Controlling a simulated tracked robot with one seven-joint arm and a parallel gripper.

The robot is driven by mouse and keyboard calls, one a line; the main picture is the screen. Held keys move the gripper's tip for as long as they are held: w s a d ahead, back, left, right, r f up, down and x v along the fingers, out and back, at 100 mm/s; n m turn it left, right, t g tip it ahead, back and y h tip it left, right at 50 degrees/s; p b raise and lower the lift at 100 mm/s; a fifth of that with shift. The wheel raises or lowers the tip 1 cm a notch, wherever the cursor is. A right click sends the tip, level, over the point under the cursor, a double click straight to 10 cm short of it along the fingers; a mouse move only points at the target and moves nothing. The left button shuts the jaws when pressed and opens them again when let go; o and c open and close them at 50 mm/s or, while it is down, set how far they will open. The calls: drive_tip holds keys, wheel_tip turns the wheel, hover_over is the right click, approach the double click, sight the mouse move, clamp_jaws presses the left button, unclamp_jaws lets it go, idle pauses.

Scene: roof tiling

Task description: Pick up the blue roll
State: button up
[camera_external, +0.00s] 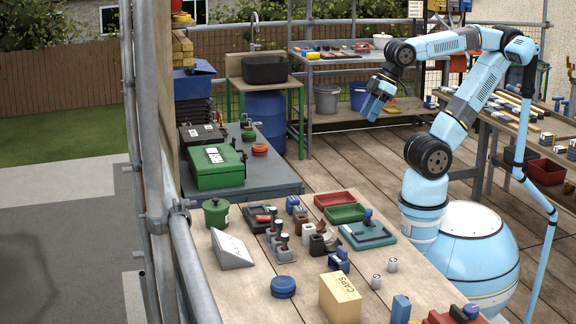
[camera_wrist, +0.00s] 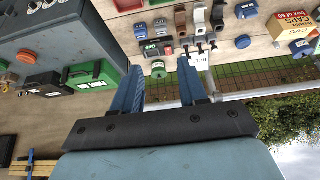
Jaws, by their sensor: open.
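A low round blue roll (camera_external: 283,287) lies flat on the near wooden bench (camera_external: 240,300), left of the CAPS box (camera_external: 340,298). In the wrist view the blue roll (camera_wrist: 243,41) appears small at the upper right. My gripper (camera_external: 376,98) is raised at the upper right of the external view, well away from the roll and above bench height. Its two blue fingers are apart with nothing between them in the wrist view (camera_wrist: 160,75).
A green case (camera_external: 217,165) sits on the grey bench at left. A grey wedge (camera_external: 232,249), green pot (camera_external: 216,213), lever blocks (camera_external: 282,243) and trays (camera_external: 367,234) crowd the near bench. A scaffold pole (camera_external: 160,170) runs along its left side.

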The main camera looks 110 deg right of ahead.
drive_tip(key=o, duration=1)
